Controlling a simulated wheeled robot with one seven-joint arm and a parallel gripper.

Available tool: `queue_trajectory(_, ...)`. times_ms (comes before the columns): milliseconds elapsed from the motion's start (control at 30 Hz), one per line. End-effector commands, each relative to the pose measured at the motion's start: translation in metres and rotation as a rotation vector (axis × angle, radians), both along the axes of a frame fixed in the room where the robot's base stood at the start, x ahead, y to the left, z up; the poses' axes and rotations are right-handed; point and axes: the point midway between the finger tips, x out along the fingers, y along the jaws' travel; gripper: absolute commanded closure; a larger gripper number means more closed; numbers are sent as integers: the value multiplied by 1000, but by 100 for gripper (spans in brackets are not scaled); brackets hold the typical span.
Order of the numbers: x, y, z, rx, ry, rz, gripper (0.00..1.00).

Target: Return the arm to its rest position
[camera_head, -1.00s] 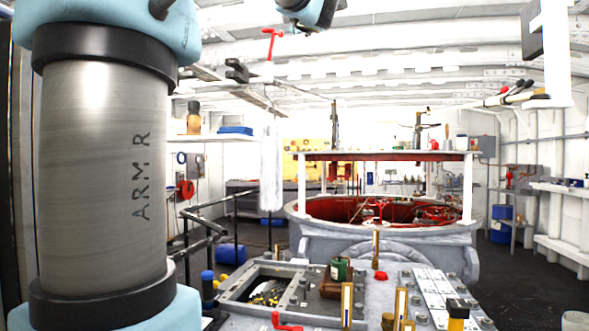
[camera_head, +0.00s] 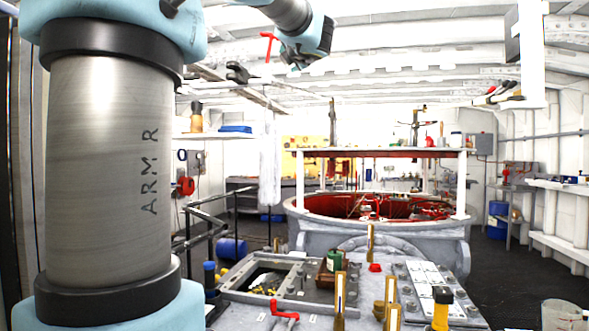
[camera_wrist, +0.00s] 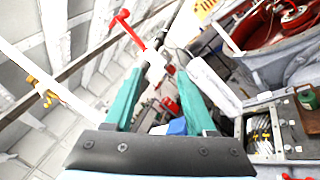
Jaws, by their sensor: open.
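My gripper shows in the wrist view (camera_wrist: 152,82) as two teal fingers spread apart, with nothing held between them. In the head view the end of my arm (camera_head: 308,40) hangs high at the top middle, near the ceiling beams and well above the bench. The fingers are too small to make out there. My large upper arm link fills the left side of the head view.
A grey bench (camera_head: 255,308) below holds a green can (camera_head: 335,261), a red cap (camera_head: 375,267), several brass posts and a yellow-black bottle (camera_head: 441,308). Behind stands a large round vessel (camera_head: 300,216) with a red interior. A red-handled fitting (camera_head: 268,42) hangs near my arm's end.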

Motion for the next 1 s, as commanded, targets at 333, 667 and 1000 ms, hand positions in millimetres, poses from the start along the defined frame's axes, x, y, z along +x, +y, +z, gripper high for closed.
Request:
queue_trajectory(333,13,22,-188,-806,238,76,44)
queue_trajectory(667,-61,51,-416,-1924,207,693,44)
queue_trajectory(1000,-206,59,-575,2427,685,-1659,44)
